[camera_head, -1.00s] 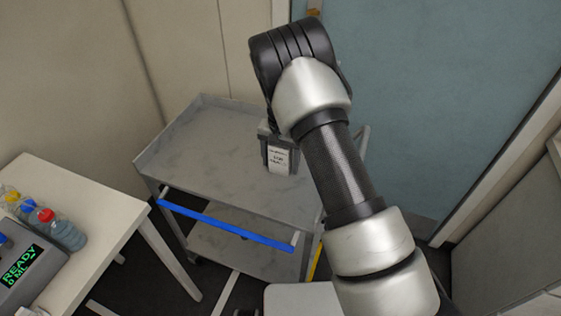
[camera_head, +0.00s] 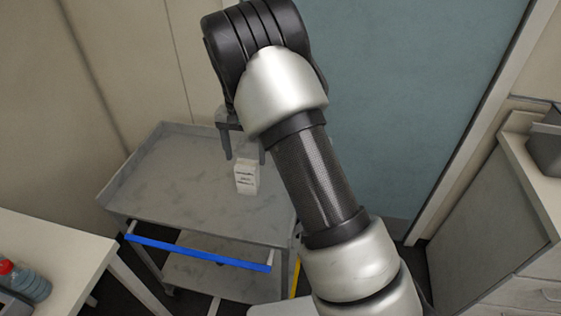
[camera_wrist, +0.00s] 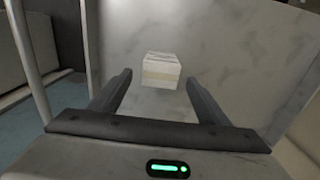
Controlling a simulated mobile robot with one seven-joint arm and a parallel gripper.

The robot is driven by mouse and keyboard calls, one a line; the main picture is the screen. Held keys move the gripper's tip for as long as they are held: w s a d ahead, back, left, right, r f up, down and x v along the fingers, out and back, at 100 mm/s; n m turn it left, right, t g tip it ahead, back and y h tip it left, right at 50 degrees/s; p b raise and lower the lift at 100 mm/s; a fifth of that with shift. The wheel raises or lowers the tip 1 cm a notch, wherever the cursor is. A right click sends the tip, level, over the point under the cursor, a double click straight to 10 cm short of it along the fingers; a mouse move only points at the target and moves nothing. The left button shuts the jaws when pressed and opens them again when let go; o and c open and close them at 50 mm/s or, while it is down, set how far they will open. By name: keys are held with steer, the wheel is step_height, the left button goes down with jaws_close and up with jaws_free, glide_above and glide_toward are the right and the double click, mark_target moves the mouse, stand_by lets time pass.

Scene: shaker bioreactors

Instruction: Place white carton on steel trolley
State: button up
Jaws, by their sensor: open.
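The white carton (camera_head: 246,177) stands upright on the top shelf of the steel trolley (camera_head: 185,175), toward its right side, with dark print on its front. In the wrist view the carton (camera_wrist: 161,70) sits on the grey marbled trolley top (camera_wrist: 220,50), ahead of the fingertips and in the gap between them. My gripper (camera_head: 243,155) is open and empty, above and behind the carton in the head view. It also shows open in the wrist view (camera_wrist: 157,82), with clear space between each finger and the carton. My arm hides the trolley's right rear part.
The trolley has a blue front handle (camera_head: 197,252) and a lower shelf. A white table (camera_head: 60,255) with a red-capped bottle (camera_head: 28,281) stands at left. A teal door (camera_head: 410,110) is behind, and cabinets (camera_head: 490,210) stand at right. Much of the trolley top is clear.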

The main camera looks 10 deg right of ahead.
steer(key=s+d+r+n+t, duration=0.1)
steer(key=s+d+r, duration=0.1)
steer(key=s+r, duration=0.4)
steer(key=s+d+r+t+y, duration=0.1)
steer(key=s+d+r, duration=0.2)
steer(key=r, duration=0.4)
steer(key=s+d+r+n+t, duration=0.1)
steer(key=s+d+r, duration=0.1)
steer(key=s+r, duration=0.4)
steer(key=s+d+r+n+t, duration=0.1)
steer(key=s+d+r, duration=0.1)
steer(key=s, duration=0.6)
steer(key=s+d+r+n+t+h, duration=0.1)
steer(key=s+d, duration=0.2)
steer(key=s, duration=0.5)
steer(key=shift+s+r+t, duration=0.3)
steer(key=shift+s+r, duration=0.1)
